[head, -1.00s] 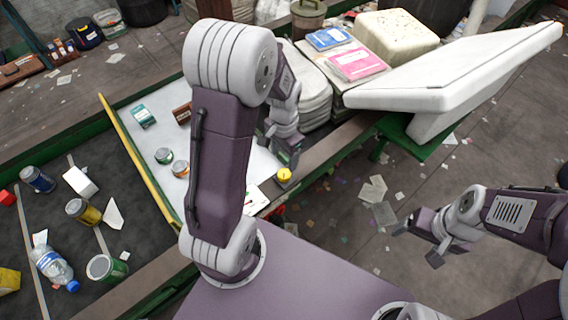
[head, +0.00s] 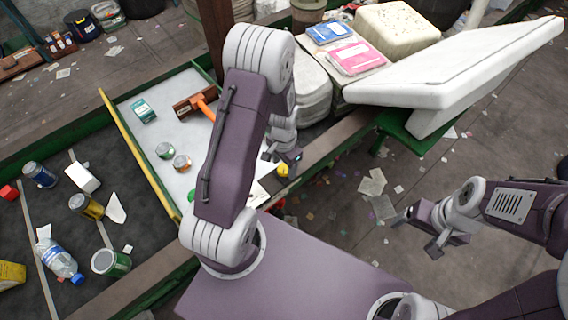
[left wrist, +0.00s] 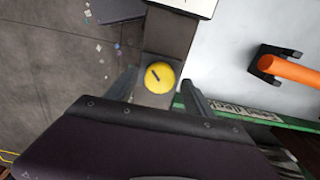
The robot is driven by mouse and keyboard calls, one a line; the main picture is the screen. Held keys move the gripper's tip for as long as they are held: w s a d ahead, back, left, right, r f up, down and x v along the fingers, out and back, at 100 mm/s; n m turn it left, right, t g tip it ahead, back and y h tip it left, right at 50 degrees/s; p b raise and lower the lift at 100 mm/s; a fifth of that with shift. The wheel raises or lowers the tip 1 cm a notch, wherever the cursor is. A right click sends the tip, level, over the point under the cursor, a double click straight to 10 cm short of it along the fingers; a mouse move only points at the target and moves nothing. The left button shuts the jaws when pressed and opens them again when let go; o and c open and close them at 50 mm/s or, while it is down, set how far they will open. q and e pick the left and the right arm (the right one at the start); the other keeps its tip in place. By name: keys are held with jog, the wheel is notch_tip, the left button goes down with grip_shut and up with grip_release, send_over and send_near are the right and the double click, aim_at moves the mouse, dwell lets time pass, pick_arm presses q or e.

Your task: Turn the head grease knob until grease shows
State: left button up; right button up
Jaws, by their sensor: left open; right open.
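The yellow round knob (head: 282,171) sits on the rail at the edge of the white panel, partly hidden by my left gripper in the head view. The left wrist view shows the knob (left wrist: 158,78) from above with a dark slot mark, set on a grey-brown plate. My left gripper (head: 290,160) is open just over it; in the wrist view its two fingers stand on either side of the knob, and I cannot tell whether they touch it. No grease can be made out. My right gripper (head: 428,230) is open and empty over the floor at right.
The white panel (head: 150,101) holds cans, a teal box (head: 144,111) and an orange-handled tool (head: 205,106). Left of it, the dark belt (head: 75,215) carries cans, a bottle (head: 60,262) and scraps. White bales (head: 392,30) and a large tilted white slab (head: 445,75) stand behind the rail.

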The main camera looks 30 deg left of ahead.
pick_arm(q)
jog(key=shift+s+f, duration=0.1)
jog(key=shift+c, duration=0.3)
grip_shut()
jog(key=shift+m, duration=3.3)
jog(key=shift+o, duration=0.3)
grip_release()
